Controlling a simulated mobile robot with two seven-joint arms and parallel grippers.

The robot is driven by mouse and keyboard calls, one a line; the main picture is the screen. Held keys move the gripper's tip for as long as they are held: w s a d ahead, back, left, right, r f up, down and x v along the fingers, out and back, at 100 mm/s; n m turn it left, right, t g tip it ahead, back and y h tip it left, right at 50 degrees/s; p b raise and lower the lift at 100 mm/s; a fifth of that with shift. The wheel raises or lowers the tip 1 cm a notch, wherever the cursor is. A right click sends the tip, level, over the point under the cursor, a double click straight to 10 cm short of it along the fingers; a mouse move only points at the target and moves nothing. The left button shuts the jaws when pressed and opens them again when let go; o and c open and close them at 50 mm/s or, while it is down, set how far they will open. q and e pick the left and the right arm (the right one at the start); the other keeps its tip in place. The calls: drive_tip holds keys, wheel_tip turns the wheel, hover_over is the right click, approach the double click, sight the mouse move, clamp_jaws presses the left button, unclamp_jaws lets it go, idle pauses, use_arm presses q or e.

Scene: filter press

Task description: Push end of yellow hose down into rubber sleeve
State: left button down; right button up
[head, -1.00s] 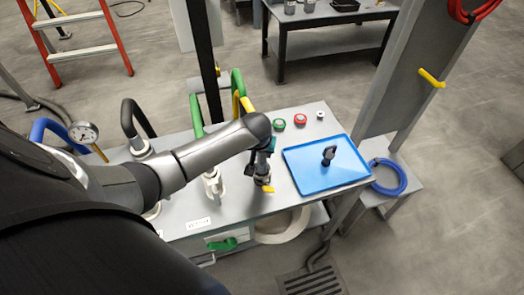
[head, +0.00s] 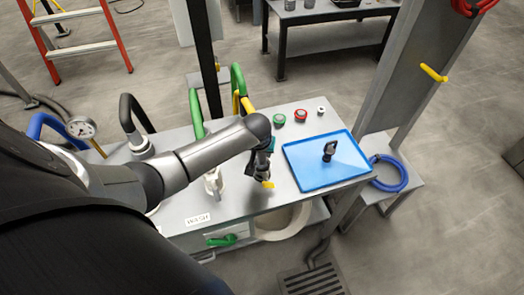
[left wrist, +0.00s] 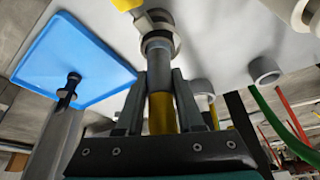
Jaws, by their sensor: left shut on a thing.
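My left gripper (head: 263,163) points down at the front of the grey bench, beside the blue tray. In the left wrist view its fingers (left wrist: 163,95) are closed on the end of the yellow hose (left wrist: 162,113). A grey cylindrical section continues from the yellow part toward the bench. The grey end lines up with a fitting that has a dark rubber sleeve (left wrist: 158,24) around its mouth. The end meets or enters the sleeve; how deep I cannot tell. The fitting's yellow lever (head: 267,185) shows below the gripper. My right gripper is not in view.
The blue tray (head: 294,160) with a dark upright object (head: 330,151) is right of the gripper. A white valve fitting (head: 213,183) and green hose (head: 196,115) are left. Red (head: 301,115) and green (head: 279,119) buttons sit behind. A metal post (head: 420,70) stands right.

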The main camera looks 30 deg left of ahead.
use_arm(q)
drive_tip(key=shift+c, duration=2.3)
unclamp_jaws()
drive_tip(key=shift+r, duration=0.1)
drive_tip(key=p+v, duration=0.4)
drive_tip(key=v, duration=1.1)
